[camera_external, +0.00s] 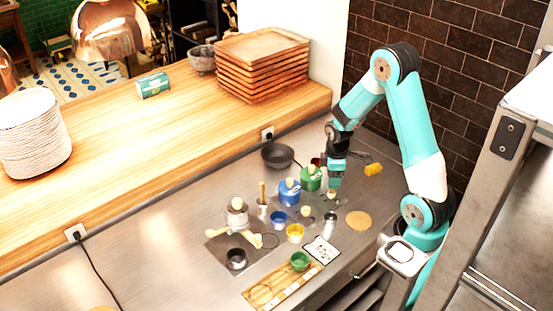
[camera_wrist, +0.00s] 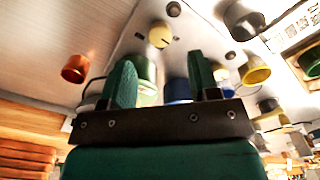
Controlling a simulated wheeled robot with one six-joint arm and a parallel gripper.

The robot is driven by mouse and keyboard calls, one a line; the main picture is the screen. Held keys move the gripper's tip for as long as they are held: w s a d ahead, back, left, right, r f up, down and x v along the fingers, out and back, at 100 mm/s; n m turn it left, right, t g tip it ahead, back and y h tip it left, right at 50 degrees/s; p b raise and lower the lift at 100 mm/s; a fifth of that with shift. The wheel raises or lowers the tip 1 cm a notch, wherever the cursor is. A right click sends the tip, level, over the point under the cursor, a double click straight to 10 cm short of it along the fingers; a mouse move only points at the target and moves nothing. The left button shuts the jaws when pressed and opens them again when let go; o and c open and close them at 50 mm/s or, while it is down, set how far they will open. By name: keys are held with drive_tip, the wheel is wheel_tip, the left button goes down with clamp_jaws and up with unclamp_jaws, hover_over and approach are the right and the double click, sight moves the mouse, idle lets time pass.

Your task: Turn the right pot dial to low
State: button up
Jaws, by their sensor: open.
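A small pale yellow dial (camera_external: 331,195) sits on the steel counter in front of the green pot (camera_external: 310,179), the right one of two coloured pots. In the wrist view the dial (camera_wrist: 160,35) shows a dark mark on its face, too small to read. A second pale dial (camera_external: 306,211) sits in front of the blue pot (camera_external: 288,192). My gripper (camera_external: 335,185) points down just above and behind the right dial, beside the green pot. In the wrist view its two teal fingers (camera_wrist: 162,78) are apart with nothing held; the dial lies beyond their tips.
A silver pot (camera_external: 237,213) stands further left. A dark pan (camera_external: 278,155) lies behind. A round tan board (camera_external: 358,221) lies right, with bare counter around it.

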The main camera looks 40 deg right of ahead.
sight(332, 191)
wheel_tip(332, 191, down, 6)
drive_tip(key=shift+f, duration=0.25)
drive_tip(key=shift+c, duration=0.2)
drive_tip(key=c, duration=0.9)
